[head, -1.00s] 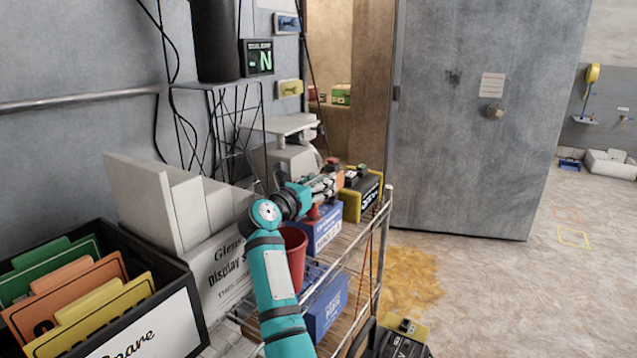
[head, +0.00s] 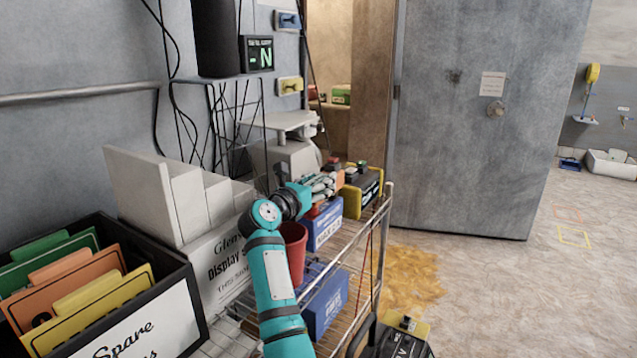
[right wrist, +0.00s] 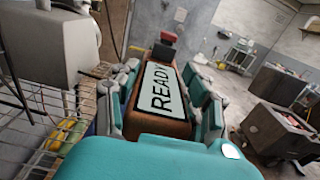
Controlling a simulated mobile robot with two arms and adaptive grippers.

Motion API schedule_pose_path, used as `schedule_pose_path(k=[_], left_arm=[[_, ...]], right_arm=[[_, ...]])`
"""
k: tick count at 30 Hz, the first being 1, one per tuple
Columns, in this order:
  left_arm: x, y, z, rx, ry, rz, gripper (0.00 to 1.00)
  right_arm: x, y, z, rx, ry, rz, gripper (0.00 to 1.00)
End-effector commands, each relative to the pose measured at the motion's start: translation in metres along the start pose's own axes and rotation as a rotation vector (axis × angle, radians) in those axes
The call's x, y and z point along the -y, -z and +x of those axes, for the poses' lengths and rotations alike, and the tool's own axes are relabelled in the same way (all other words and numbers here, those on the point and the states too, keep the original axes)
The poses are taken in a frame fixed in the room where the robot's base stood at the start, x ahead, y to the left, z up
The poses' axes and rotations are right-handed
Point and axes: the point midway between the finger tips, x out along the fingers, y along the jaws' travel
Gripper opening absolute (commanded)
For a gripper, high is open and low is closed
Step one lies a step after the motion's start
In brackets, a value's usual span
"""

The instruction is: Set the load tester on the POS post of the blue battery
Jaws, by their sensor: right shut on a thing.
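My right gripper (head: 322,186) is shut on the load tester, an orange-brown block whose end (head: 340,179) shows beyond the fingers in the head view. In the right wrist view the load tester (right wrist: 160,90) lies between the fingers, with its READY panel up and a dark red piece at its far end. The blue battery (head: 325,232) stands on the upper wire shelf, below the gripper. A red part (head: 313,211) shows at its top, close under the hand. The hand hides much of the battery top, so contact cannot be told. My left gripper is out of view.
A yellow-and-black battery (head: 366,193) stands just beyond the blue one. A red cup (head: 292,255) is close beside my forearm. Another blue battery (head: 325,302) is on the lower shelf. A black file box (head: 190,290) stands at left; the floor at right is largely clear.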

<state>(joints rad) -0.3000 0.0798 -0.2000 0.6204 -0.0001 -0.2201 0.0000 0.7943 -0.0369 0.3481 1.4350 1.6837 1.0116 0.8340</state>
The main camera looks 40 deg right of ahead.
Motion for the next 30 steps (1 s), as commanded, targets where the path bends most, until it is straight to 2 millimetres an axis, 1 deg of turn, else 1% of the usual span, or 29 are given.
schedule_pose_path(k=[1,4,5,10,11,20,23,30], left_arm=[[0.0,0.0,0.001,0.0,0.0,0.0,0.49],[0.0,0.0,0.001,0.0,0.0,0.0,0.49],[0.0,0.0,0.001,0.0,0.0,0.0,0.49],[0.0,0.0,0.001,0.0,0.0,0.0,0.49],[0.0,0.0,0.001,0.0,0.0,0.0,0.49],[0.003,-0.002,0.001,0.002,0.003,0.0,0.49],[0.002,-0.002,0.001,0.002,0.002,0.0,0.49],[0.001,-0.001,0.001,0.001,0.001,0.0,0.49]], right_arm=[[0.0,0.007,0.0,-0.007,0.001,-0.011,0.0],[0.0,0.009,0.0,-0.008,0.001,-0.013,0.0],[0.0,0.009,0.0,-0.009,0.001,-0.013,0.47],[0.0,0.009,0.0,-0.011,0.001,-0.013,0.7],[0.0,0.01,0.001,-0.011,0.001,-0.013,0.72],[-0.001,0.013,-0.002,-0.017,0.001,-0.014,0.72],[-0.001,0.013,-0.01,-0.017,-0.001,-0.014,0.72],[-0.001,0.009,-0.048,-0.014,-0.003,-0.01,0.72]])
